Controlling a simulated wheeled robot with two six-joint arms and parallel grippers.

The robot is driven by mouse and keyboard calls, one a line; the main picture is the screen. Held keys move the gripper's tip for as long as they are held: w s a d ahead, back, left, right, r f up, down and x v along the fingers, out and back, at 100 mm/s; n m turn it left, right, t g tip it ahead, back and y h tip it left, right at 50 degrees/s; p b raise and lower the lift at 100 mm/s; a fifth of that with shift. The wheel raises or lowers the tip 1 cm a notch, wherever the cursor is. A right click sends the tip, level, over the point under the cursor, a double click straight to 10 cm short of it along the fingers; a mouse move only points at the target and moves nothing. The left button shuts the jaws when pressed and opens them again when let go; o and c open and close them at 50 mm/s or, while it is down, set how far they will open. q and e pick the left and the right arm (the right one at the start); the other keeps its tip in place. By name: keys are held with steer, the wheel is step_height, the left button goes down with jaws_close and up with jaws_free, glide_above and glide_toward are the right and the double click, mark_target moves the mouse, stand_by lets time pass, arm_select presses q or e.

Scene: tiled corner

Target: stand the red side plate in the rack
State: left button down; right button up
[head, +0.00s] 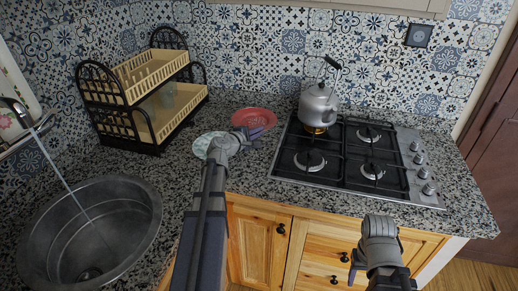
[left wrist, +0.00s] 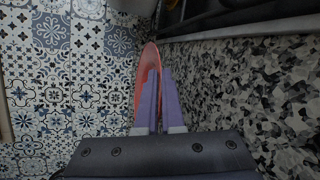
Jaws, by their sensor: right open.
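The red side plate (head: 254,117) lies nearly flat at the back of the counter, left of the hob. My left gripper (head: 248,136) is at its near rim. In the left wrist view the red plate (left wrist: 149,62) shows nearly edge-on, and the fingers of my left gripper (left wrist: 159,100) are closed together on its rim. Whether the plate is lifted off the counter I cannot tell. The rack (head: 122,95), black-framed with two cream tiers, stands at the back left. My right gripper (head: 354,264) is open and empty at the lower right, in front of the cabinets.
A pale patterned plate (head: 202,146) lies beside my left arm. A greenish translucent item (head: 166,95) is in the rack. A kettle (head: 319,105) stands on the hob (head: 345,160), right of the red plate. A round sink (head: 90,225) is at the lower left.

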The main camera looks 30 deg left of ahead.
arm_select(q)
steer(key=shift+f+b, duration=1.85)
steer(key=shift+f, duration=0.45)
arm_select(e)
steer(key=shift+f, duration=2.3)
arm_select(q)
steer(key=shift+f+b, duration=0.3)
steer(key=c, duration=1)
jaws_free()
steer(key=shift+r, duration=0.1)
steer(key=shift+c, duration=0.2)
arm_select(e)
steer(key=shift+f, duration=0.2)
arm_select(q)
steer(key=shift+r+p, duration=0.25)
steer(key=shift+p, duration=0.1)
steer(key=p+v, duration=0.3)
steer(key=v, duration=0.9)
steer(key=shift+d, duration=0.1)
arm_select(e)
step_height(320, 180, up, 4)
steer(key=shift+f, duration=0.25)
steer(key=shift+s, duration=0.1)
